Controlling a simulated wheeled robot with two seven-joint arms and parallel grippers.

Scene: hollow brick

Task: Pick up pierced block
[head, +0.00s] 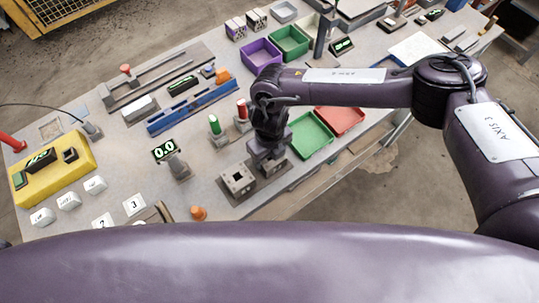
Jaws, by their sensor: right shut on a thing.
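My right gripper (268,157) points down near the front edge of the workbench, its arm coming in from the right. It is shut on a grey pierced block (272,168), which is mostly hidden beneath it. Whether that block touches the bench cannot be told. A second grey block with a dark square hole in its top (238,179) stands on the bench just left of the gripper. My left gripper is not in view.
A green tray (309,136) and a red tray (340,121) lie right of the gripper. Green-topped (215,125) and red-topped (242,110) posts stand behind it. A small display (164,150) and an orange cone (198,213) are to the left.

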